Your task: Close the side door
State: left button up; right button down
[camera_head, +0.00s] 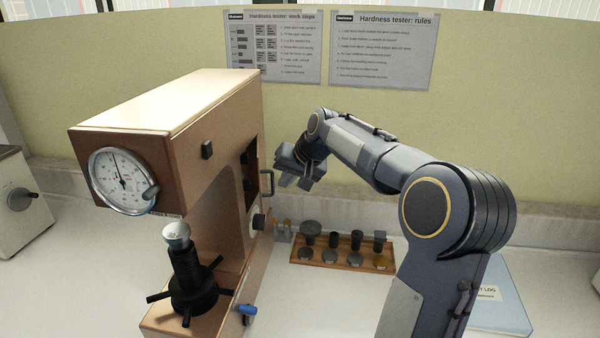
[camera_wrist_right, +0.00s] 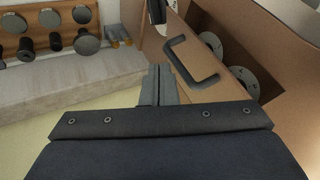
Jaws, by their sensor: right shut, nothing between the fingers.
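The brown hardness tester (camera_head: 180,130) stands on the table at the left of the head view. Its side door (camera_wrist_right: 212,88) stands partly open in the right wrist view, with a dark handle (camera_wrist_right: 190,62) on its face. The handle also shows in the head view (camera_head: 269,184). Round discs (camera_wrist_right: 243,75) are visible in the dark opening behind the door. My right gripper (camera_head: 288,182) is just right of the door and handle. Its fingers (camera_wrist_right: 158,70) are together and empty, close to the door; I cannot tell if they touch it. My left gripper is out of view.
A wooden rack (camera_head: 340,262) with weights and discs stands right of the tester. Another machine (camera_head: 18,205) stands at the left edge. A wall with two posters (camera_head: 382,50) is behind.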

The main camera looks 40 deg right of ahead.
jog(key=shift+w+a, duration=0.15)
jog(key=shift+w, duration=0.1)
jog(key=a, duration=0.1)
jog(key=w+a, duration=0.1)
jog(key=a, duration=0.2)
jog(key=shift+w+a, duration=0.25)
jog(key=shift+w, duration=0.05)
dwell(0.3)
